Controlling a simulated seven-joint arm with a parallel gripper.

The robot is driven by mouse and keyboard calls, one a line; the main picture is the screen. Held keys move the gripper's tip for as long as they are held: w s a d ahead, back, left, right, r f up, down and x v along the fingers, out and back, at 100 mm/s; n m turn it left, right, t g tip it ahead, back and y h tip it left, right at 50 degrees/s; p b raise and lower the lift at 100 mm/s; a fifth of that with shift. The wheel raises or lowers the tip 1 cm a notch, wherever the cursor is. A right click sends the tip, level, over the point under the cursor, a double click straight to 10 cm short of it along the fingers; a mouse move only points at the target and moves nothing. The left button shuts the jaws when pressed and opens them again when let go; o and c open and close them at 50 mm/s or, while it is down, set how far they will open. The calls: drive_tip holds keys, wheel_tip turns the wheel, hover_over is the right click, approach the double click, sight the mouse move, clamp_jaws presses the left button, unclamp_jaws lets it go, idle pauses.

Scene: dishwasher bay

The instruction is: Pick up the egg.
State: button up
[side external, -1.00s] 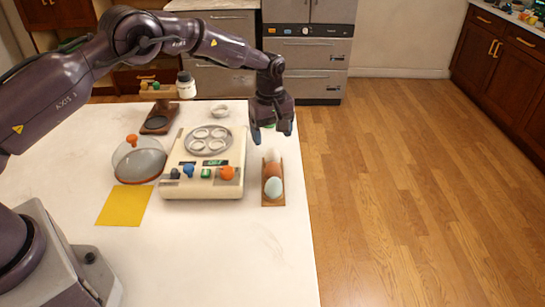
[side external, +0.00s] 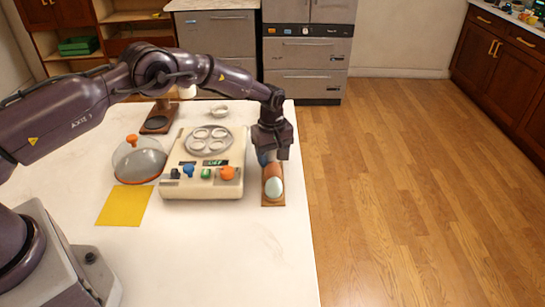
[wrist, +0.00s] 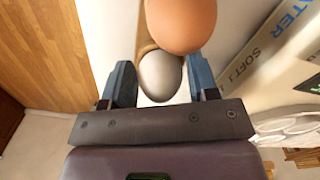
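A narrow wooden egg tray (side external: 266,203) lies near the table's right edge. In the side view a pale blue egg (side external: 274,188) sits at its near end, with a brown egg (side external: 272,169) behind it. My gripper (side external: 272,156) points down over the far end of the tray and hides what is there. In the wrist view a whitish egg (wrist: 160,76) lies between the two open fingers of my gripper (wrist: 161,80), with a small gap on each side. The brown egg (wrist: 181,22) is just beyond it.
A cream egg cooker (side external: 203,185) with coloured knobs stands just left of the tray. A clear dome with an orange knob (side external: 139,162), a yellow mat (side external: 124,205) and a small white bowl (side external: 219,111) are also on the table. The front of the table is clear.

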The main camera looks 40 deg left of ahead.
drive_tip(key=shift+c, duration=1.2)
